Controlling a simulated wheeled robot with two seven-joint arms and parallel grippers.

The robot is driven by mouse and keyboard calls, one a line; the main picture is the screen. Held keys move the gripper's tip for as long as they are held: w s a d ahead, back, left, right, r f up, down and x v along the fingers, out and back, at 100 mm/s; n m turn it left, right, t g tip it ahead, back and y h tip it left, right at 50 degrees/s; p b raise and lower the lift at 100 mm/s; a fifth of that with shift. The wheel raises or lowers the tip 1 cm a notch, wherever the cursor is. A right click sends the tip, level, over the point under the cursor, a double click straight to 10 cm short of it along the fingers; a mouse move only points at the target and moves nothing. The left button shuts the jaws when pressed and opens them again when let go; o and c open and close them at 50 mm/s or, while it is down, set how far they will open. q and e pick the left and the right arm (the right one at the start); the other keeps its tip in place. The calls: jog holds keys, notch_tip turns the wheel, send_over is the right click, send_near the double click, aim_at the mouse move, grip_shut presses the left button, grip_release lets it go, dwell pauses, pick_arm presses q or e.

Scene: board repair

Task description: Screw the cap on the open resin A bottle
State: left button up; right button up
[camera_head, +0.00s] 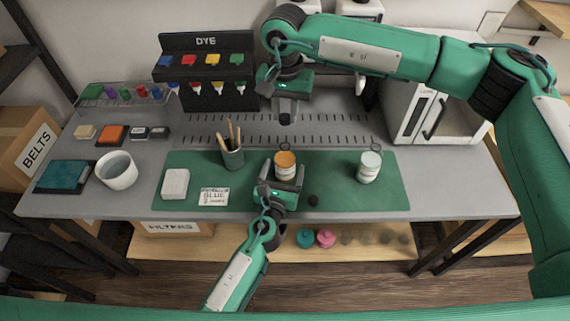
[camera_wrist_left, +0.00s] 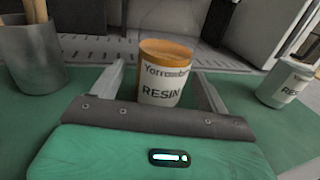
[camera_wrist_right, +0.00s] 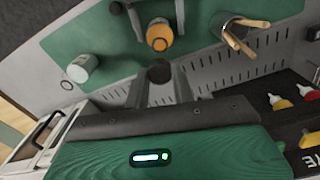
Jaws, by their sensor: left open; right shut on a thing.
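The resin bottle with the orange top (camera_head: 285,167) stands upright on the green mat. Its label reads "RESIN" in the left wrist view (camera_wrist_left: 160,88); the letter after it is hidden. Its top shows round and orange, with no cap on, in the right wrist view (camera_wrist_right: 159,38). My left gripper (camera_head: 280,182) is open, its fingers on either side of this bottle; I cannot tell whether they touch it. My right gripper (camera_head: 286,119) is shut on a dark round cap (camera_wrist_right: 160,72), held above the table behind the bottle.
A pale-topped resin bottle (camera_head: 369,168) stands to the right on the mat. A second dark round piece (camera_head: 313,200) lies near the mat's front. A cup with sticks (camera_head: 232,155), a white block (camera_head: 175,184) and a label card (camera_head: 214,197) are to the left.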

pick_arm(q)
jog(key=shift+x, duration=0.85)
jog(key=c, duration=1.5)
jog(key=shift+o, duration=0.2)
jog(key=shift+s, duration=0.1)
pick_arm(e)
send_over(285, 142)
jog(key=shift+f, duration=2.5)
jog(key=shift+f, duration=0.1)
jog(key=shift+f, duration=0.8)
jog(key=shift+f, duration=0.55)
